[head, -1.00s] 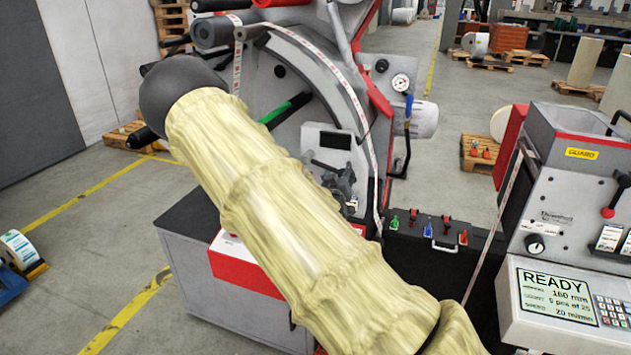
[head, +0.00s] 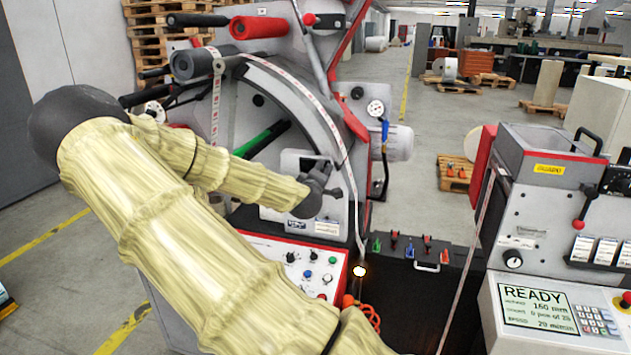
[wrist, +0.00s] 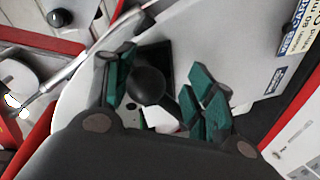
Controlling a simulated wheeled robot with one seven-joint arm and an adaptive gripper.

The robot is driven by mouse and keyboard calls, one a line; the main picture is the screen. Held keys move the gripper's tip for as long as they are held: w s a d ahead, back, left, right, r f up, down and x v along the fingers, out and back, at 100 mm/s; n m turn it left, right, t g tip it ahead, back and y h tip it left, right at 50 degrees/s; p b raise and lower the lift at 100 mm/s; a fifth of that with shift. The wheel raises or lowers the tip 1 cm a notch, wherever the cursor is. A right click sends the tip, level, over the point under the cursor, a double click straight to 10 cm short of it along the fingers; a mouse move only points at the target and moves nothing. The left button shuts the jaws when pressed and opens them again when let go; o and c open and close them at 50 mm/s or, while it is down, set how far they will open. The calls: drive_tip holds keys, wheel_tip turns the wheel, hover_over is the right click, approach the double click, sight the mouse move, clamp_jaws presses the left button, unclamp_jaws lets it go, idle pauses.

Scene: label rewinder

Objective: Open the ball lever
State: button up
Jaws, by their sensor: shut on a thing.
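The ball lever (wrist: 147,85) shows in the wrist view as a black ball in front of a dark square opening in a pale grey panel. My gripper (wrist: 162,90) has green-padded fingers on both sides of the ball and is shut on it. In the head view my gripper (head: 318,190) is at the light panel on the front of the grey rewinder (head: 345,110). There my gripper hides the ball, and the lever's stem cannot be made out.
A control panel (head: 290,262) with several knobs lies below my gripper. A pressure gauge (head: 375,108) and a red guard arm (head: 350,115) are close on the right. A green-handled bar (head: 262,138) is to the left. A second machine (head: 550,200) stands at the right.

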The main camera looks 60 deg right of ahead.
drive_tip(key=shift+w+r+n, duration=0.3)
drive_tip(key=shift+w+r, duration=0.15)
drive_tip(key=shift+c, duration=0.2)
drive_tip(key=o, duration=1.3)
drive_tip(key=shift+o, duration=1.4)
drive_tip(key=shift+w+a+f, duration=0.1)
drive_tip(key=shift+w+f, duration=0.05)
drive_tip(key=shift+f, duration=0.05)
drive_tip(key=shift+a, duration=0.1)
drive_tip(key=shift+s+f, duration=0.1)
drive_tip(key=shift+s, duration=0.25)
